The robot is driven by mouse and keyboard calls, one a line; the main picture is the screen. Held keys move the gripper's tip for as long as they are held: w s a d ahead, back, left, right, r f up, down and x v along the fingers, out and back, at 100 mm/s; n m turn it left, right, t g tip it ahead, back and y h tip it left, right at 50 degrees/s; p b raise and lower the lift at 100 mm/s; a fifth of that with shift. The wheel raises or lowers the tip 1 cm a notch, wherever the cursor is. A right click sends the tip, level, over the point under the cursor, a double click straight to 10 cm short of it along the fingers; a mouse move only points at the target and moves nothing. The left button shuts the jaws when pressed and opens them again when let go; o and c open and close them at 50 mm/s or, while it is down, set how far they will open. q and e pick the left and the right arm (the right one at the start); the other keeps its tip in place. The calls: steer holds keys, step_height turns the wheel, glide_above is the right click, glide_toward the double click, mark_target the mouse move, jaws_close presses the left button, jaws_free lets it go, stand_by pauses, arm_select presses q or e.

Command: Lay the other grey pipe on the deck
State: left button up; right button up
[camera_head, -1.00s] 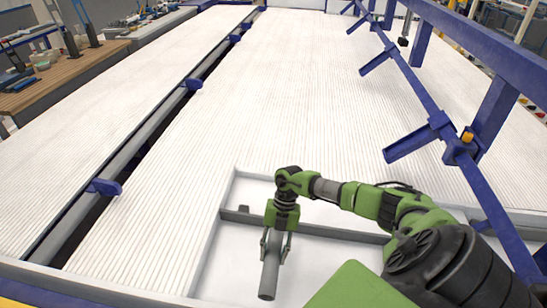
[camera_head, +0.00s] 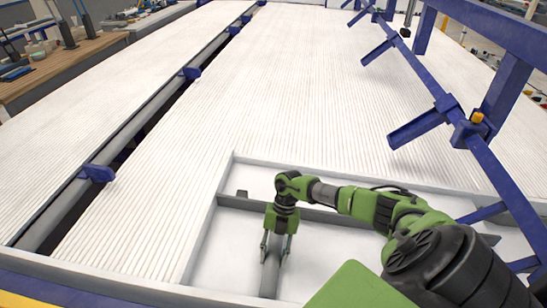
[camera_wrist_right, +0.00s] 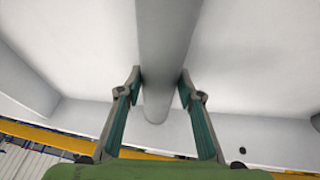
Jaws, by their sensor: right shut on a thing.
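My right gripper (camera_head: 276,246) is shut on a grey pipe (camera_head: 270,278), a plain round tube, over the white recessed bay at the front of the deck. In the right wrist view the pipe (camera_wrist_right: 166,45) runs between the two fingers (camera_wrist_right: 160,88), and its rounded end shows just below them. I cannot tell whether the pipe touches the bay floor. The white ribbed deck (camera_head: 270,80) stretches away behind the bay. My left gripper is not in view.
A grey divider (camera_head: 325,214) crosses the bay. A blue frame with slanted arms (camera_head: 418,127) runs along the right. A dark gap with a long grey bar and blue brackets (camera_head: 97,173) splits the deck at left. A wooden workbench (camera_head: 75,62) stands at far left.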

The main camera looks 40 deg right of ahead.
mark_target(280, 243)
steer(key=o, duration=1.3)
steer(key=v, duration=1.2)
